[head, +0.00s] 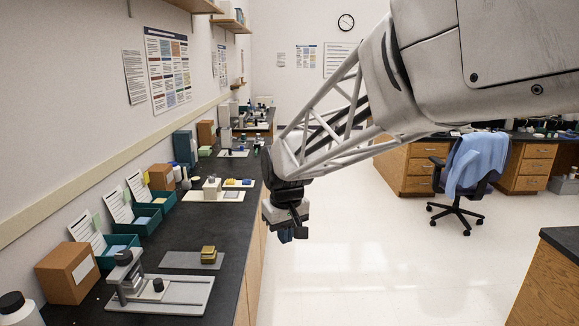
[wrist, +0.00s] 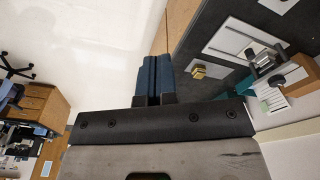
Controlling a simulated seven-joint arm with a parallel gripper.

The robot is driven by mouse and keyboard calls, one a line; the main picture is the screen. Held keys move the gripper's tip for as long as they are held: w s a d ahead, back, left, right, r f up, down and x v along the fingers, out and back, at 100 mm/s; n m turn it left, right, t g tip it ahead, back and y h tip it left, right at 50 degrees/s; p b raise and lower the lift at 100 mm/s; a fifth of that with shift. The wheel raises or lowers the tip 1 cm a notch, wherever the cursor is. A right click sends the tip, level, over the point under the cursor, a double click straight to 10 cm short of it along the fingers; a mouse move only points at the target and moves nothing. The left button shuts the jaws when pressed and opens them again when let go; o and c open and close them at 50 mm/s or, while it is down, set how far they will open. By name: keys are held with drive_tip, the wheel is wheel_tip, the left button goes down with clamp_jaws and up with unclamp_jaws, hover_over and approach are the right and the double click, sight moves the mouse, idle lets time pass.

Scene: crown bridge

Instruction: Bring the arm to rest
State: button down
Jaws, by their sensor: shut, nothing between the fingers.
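My gripper (head: 286,234) hangs over the open floor in the head view, to the right of the black bench's front edge. Its fingers point down. In the wrist view the two blue fingers (wrist: 153,78) lie side by side against each other, with nothing between them. No object of the bench touches the gripper. My arm reaches in from the upper right of the head view.
The black bench (head: 228,215) runs along the left wall. On it are a gold block (head: 208,254) on a grey plate, a press-like fixture (head: 128,274), teal bins (head: 119,250) and cardboard boxes (head: 68,272). A chair (head: 462,180) stands at the right. The middle floor is clear.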

drive_tip(key=s+d+m, duration=0.2)
drive_tip(key=s+d, duration=0.4)
drive_tip(key=s, duration=0.3)
drive_tip(key=s+d+m, duration=0.2)
drive_tip(key=s+d, duration=0.5)
drive_tip(key=s, duration=0.3)
drive_tip(key=s+d+m+t, duration=0.1)
drive_tip(key=s+d+m, duration=0.1)
drive_tip(key=s+d, duration=0.4)
drive_tip(key=s, duration=0.3)
drive_tip(key=shift+s+d+f+h, duration=0.3)
drive_tip(key=shift+s+f, duration=0.05)
drive_tip(key=shift+f, duration=0.05)
